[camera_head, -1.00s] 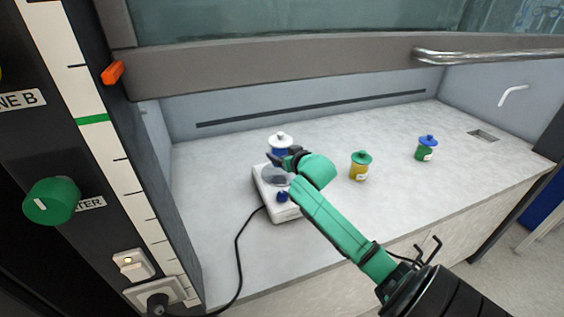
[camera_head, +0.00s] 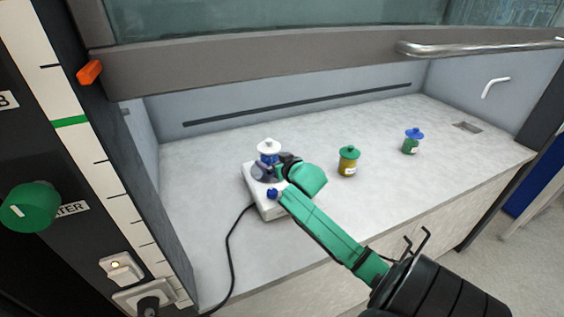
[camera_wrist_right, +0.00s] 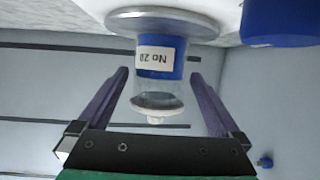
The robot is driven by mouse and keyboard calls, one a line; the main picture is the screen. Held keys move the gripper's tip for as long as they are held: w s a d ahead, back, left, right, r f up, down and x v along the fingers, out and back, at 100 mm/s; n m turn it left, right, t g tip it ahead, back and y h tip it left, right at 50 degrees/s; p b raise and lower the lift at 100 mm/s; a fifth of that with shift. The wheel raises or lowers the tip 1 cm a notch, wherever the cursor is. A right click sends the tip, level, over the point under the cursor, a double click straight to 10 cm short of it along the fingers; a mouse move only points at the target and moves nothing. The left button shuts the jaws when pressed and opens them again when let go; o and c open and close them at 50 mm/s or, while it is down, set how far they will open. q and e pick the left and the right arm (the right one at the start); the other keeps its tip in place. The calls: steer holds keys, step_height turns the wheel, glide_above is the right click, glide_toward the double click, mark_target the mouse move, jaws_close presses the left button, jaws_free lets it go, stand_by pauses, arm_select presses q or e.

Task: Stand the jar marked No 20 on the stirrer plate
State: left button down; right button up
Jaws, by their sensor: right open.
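The jar marked No 20 (camera_wrist_right: 160,62) has blue contents, a white label and a white lid. In the wrist view, which is upside down, it stands upright on the round metal stirrer plate (camera_wrist_right: 118,20), its base appearing to touch it. In the head view the jar (camera_head: 268,157) is over the stirrer plate (camera_head: 259,174), partly behind my gripper. My right gripper (camera_wrist_right: 162,84) is open, with one finger on each side of the jar and gaps between; it also shows in the head view (camera_head: 280,168). My left gripper is out of view.
A yellow jar with a green lid (camera_head: 348,162) and a green jar with a blue lid (camera_head: 412,143) stand to the right on the bench. The stirrer has a blue knob (camera_head: 272,194) and a black cable (camera_head: 232,250). Bench space between is clear.

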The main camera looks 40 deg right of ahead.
steer(key=v, duration=1)
steer(key=shift+s+r+b, duration=0.2)
steer(key=shift+s+b, duration=0.1)
steer(key=shift+f, duration=0.1)
